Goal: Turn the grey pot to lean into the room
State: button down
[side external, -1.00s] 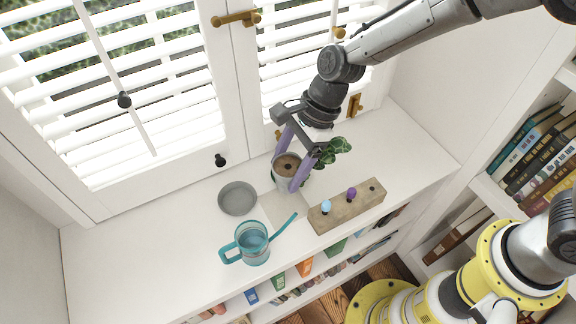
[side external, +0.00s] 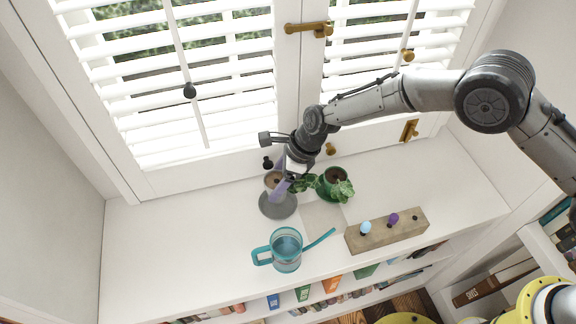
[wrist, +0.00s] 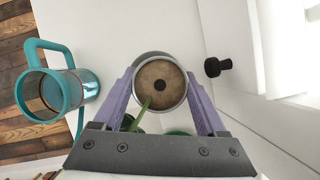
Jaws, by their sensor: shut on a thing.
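The grey pot (side external: 269,183), with brown soil, is held between the purple fingers of my gripper (side external: 279,183). In the wrist view the pot (wrist: 160,108) sits between both fingers (wrist: 160,100), its soil facing the camera and a green stem rising toward the camera's lower edge. Its green leaves (side external: 302,184) reach out to the right in the side view. The pot is over the round grey saucer (side external: 280,211); I cannot tell whether it touches it. The saucer's edge (wrist: 150,54) shows behind the pot in the wrist view.
A dark green pot (side external: 322,192) with a leafy plant stands close on the right. A teal watering jug (side external: 287,253) stands in front, its spout pointing right. A wooden block (side external: 388,232) with coloured knobs lies front right. Shuttered windows (side external: 170,85) rise behind. The sill's left is clear.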

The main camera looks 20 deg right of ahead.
jog(key=shift+s+f, duration=0.15)
jog(key=shift+f, duration=1.65)
jog(key=shift+c, duration=0.5)
grip_release()
jog(key=shift+o, duration=0.5)
jog(key=shift+f, duration=0.1)
